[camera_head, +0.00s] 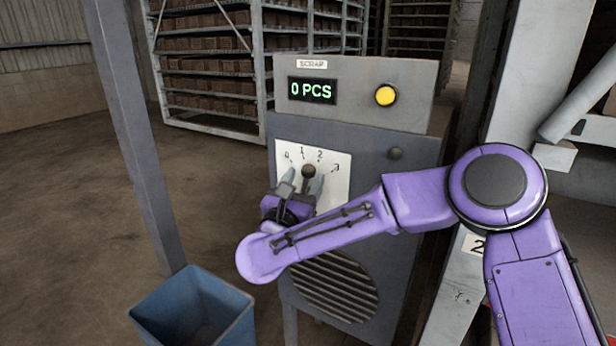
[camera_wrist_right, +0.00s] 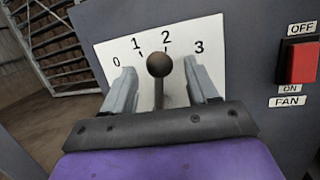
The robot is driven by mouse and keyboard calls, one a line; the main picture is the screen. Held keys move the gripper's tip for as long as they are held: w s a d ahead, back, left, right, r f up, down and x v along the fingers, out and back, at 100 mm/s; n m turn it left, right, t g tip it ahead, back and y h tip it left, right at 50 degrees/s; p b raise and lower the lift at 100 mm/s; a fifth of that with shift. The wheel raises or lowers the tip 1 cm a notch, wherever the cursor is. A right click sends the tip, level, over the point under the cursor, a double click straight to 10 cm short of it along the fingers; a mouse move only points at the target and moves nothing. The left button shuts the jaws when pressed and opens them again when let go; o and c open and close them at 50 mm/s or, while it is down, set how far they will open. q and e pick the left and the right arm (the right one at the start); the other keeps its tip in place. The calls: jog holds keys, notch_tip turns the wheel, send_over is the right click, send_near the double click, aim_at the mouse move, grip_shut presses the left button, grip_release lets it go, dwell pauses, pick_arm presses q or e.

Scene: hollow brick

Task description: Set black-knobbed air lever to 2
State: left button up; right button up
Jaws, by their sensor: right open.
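The black-knobbed lever (camera_head: 308,171) stands upright in front of a white scale plate (camera_head: 338,172) marked 0, 1, 2 and 3. In the right wrist view the knob (camera_wrist_right: 159,64) appears between the 1 and 2 marks; its exact setting is hard to tell. My right gripper (camera_head: 302,181) is at the plate with its fingers apart. In the right wrist view the fingers (camera_wrist_right: 161,88) stand on either side of the lever, with visible gaps. My left gripper is not in view.
Above the plate is a SCRAP panel with a display (camera_head: 312,90) reading 0 PCS and a yellow button (camera_head: 385,96). A red FAN switch (camera_wrist_right: 302,62) sits right of the plate. A blue bin (camera_head: 195,308) and a grey post (camera_head: 135,130) stand left.

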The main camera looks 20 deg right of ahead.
jog(key=b+v, duration=0.1)
jog(key=v, duration=0.6)
